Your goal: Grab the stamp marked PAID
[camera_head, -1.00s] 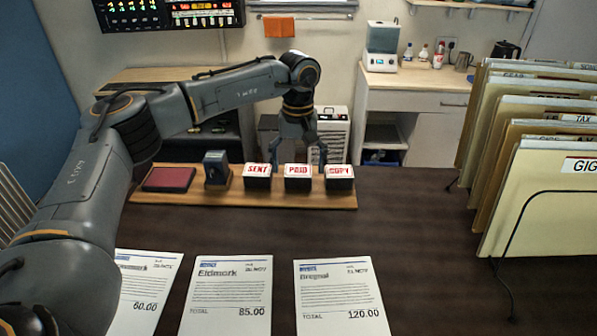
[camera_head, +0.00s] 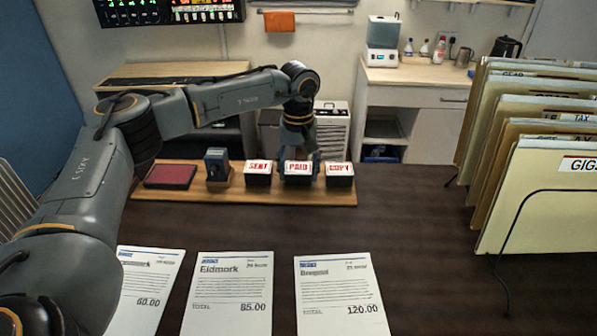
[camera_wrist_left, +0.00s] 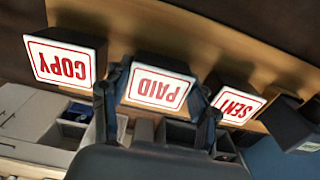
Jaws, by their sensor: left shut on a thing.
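The PAID stamp (camera_head: 298,169) is a dark block with a white top and red lettering, standing in the row on the wooden board (camera_head: 225,196). It sits between the SENT stamp (camera_head: 258,168) and the COPY stamp (camera_head: 339,169). In the left wrist view the PAID stamp (camera_wrist_left: 160,88) lies between the two fingers. My left gripper (camera_head: 299,160) is behind the stamp in the head view and shut on it, one finger on either side. The stamp appears to rest on the board still. My right gripper is not in view.
A red ink pad (camera_head: 170,175) and a small dark stamp (camera_head: 216,164) share the board. Invoices (camera_head: 233,290) lie at the table's front. A rack of folders (camera_head: 540,190) stands at the right. The dark table between board and folders is clear.

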